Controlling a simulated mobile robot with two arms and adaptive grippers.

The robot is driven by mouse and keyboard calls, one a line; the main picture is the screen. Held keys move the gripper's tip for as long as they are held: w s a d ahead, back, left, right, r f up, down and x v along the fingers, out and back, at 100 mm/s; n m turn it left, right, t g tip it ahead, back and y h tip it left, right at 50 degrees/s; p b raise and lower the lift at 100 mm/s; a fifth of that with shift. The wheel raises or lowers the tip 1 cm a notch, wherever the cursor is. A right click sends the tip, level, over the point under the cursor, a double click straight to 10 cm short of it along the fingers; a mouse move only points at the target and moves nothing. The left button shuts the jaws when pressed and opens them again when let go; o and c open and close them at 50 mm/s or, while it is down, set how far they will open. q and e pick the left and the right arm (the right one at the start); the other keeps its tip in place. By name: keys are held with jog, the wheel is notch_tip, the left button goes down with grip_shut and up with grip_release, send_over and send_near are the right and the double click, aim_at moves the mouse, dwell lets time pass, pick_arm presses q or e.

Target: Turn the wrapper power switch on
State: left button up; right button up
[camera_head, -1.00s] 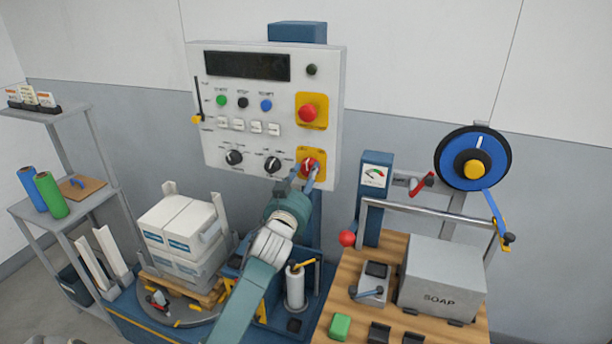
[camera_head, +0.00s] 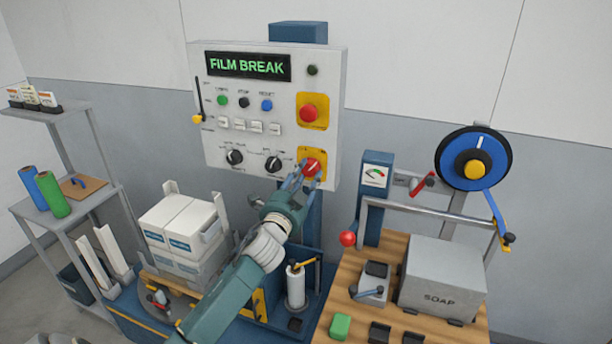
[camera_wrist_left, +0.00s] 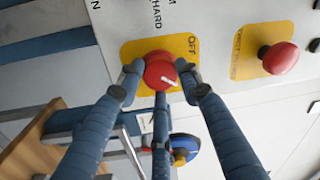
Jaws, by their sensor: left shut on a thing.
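The wrapper power switch (camera_head: 311,168) is a red rotary knob on a yellow plate at the lower right of the white control panel (camera_head: 222,135). It also shows in the left wrist view (camera_wrist_left: 160,72), with a white pointer line on it and "OFF" printed on the plate. My left gripper (camera_head: 303,178) is shut on the knob, its blue fingers on either side; the fingers also show in the left wrist view (camera_wrist_left: 161,85). The panel display (camera_head: 248,66) is lit and reads "FILM BREAK" in green. My right gripper is not in view.
A red emergency button (camera_head: 308,113) sits above the switch. Two black dials (camera_head: 272,164) are to its left. Stacked boxes (camera_head: 178,225) stand on a pallet below the panel. A wooden bench with a grey SOAP box (camera_head: 442,277) is at the right.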

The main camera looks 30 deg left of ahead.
pick_arm(q)
jog(key=shift+m, duration=0.7)
jog(key=o, duration=1.1)
jog(key=shift+o, duration=0.2)
jog(key=v, duration=1.2)
jog(key=shift+a+f, duration=0.1)
jog(key=shift+f, duration=0.1)
